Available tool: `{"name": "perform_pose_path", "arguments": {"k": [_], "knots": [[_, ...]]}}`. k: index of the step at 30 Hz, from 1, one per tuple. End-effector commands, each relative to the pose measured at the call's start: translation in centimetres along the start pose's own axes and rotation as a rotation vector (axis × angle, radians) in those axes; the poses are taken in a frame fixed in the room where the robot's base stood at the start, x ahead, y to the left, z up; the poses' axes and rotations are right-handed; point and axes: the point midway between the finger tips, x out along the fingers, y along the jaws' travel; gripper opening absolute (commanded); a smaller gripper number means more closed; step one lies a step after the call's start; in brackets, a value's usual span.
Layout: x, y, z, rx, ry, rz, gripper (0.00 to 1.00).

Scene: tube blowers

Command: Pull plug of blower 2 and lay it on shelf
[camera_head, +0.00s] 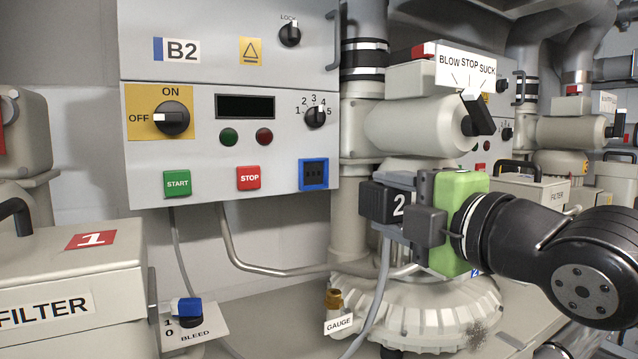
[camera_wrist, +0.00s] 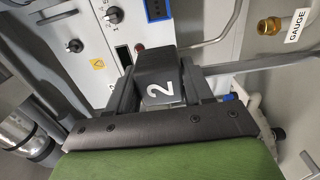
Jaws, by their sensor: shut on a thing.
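The black plug (camera_head: 383,203) bears a white number 2, and a grey cable (camera_head: 379,283) runs down below it. My gripper (camera_wrist: 158,84) is shut on the plug (camera_wrist: 157,70), with one dark finger on each side of it. The plug is clear of the blue-framed socket (camera_head: 313,174) on the B2 panel (camera_head: 232,100), to its right and a little lower in the head view. The socket shows empty dark slots and is also in the wrist view (camera_wrist: 157,9). The light grey shelf surface (camera_head: 262,290) lies below the panel.
The blower body (camera_head: 402,307) stands below and behind my gripper. A GAUGE fitting (camera_head: 334,299) and a blue-handled BLEED valve (camera_head: 187,307) stand along the shelf. The FILTER box (camera_head: 70,268) is at left. Bare shelf shows between BLEED and GAUGE. A grey conduit (camera_head: 270,268) crosses behind.

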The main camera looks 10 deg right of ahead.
Motion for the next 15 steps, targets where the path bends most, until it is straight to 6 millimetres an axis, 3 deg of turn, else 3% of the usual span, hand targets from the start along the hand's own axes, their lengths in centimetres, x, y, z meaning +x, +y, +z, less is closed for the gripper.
{"name": "perform_pose_path", "arguments": {"k": [15], "knots": [[-0.1, -0.1, -4.3, -0.002, 0.002, 0.002, 0.07]]}}
